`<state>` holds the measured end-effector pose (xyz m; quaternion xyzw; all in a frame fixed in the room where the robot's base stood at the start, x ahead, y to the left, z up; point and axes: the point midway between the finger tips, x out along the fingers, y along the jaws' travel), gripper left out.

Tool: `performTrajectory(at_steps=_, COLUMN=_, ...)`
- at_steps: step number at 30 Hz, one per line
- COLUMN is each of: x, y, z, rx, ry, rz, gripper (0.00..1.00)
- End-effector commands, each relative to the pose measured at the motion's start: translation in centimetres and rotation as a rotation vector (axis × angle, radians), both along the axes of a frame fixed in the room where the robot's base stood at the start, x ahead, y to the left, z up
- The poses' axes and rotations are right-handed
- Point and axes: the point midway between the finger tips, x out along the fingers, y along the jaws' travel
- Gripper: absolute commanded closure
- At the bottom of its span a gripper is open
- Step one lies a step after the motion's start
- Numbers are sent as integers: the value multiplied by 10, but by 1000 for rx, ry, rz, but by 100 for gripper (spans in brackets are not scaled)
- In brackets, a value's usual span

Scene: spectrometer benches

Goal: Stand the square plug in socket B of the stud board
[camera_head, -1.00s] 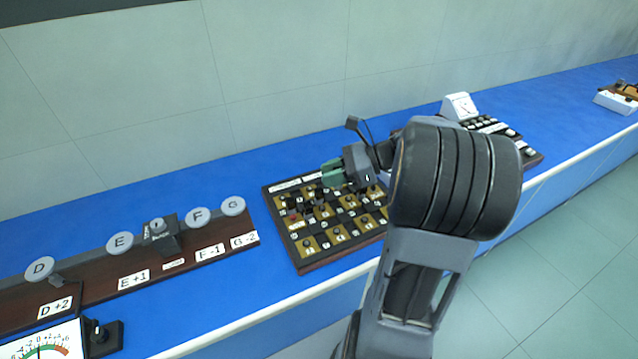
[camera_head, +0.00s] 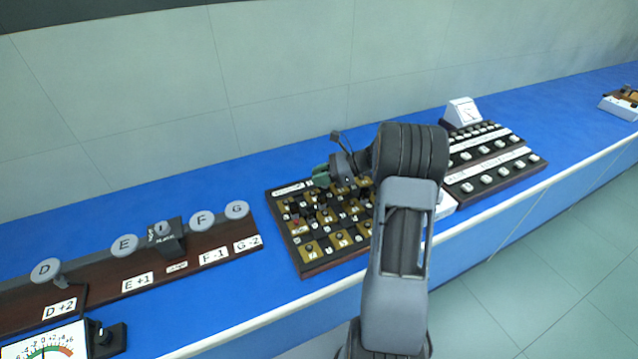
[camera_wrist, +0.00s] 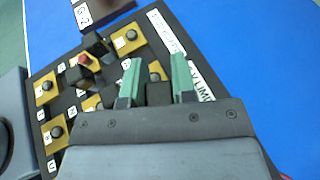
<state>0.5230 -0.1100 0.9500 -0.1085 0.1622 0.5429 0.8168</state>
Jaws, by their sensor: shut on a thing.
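The stud board (camera_head: 312,266) lies on the blue bench, a dark board with gold and black squares, knobs and small labels. It also fills the left of the wrist view (camera_wrist: 67,101). My gripper (camera_head: 321,176) is over the board's far part, its green fingers pointing left. In the wrist view my gripper (camera_wrist: 157,78) is shut on a dark block, apparently the square plug (camera_wrist: 158,94), mostly hidden between the fingers. A gold square with a knob shows just beyond it. A red-topped dark piece (camera_wrist: 84,61) stands left of the fingers. I cannot make out which socket is B.
A brown rail board (camera_head: 205,262) with lettered grey discs stands to the left, with a dial meter (camera_head: 45,343) in front. A panel of white buttons (camera_head: 497,180) and a small white meter (camera_head: 462,112) stand to the right. Bare blue bench lies behind the boards.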

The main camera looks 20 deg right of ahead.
Motion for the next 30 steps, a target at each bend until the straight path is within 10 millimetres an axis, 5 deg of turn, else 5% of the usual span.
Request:
performTrajectory(at_steps=6, x=-1, y=0, z=-26, rx=2, ry=4, rz=-1, gripper=99)
performTrajectory(at_steps=17, x=-1, y=0, z=-30, rx=1, ry=2, rz=-1, gripper=99)
performTrajectory(at_steps=18, x=-1, y=0, z=-29, rx=0, ry=1, rz=0, gripper=71)
performTrajectory(at_steps=25, x=-1, y=0, z=-29, rx=1, ry=2, rz=-1, gripper=50)
performTrajectory(at_steps=30, x=-1, y=0, z=-29, rx=1, ry=2, rz=-1, gripper=50)
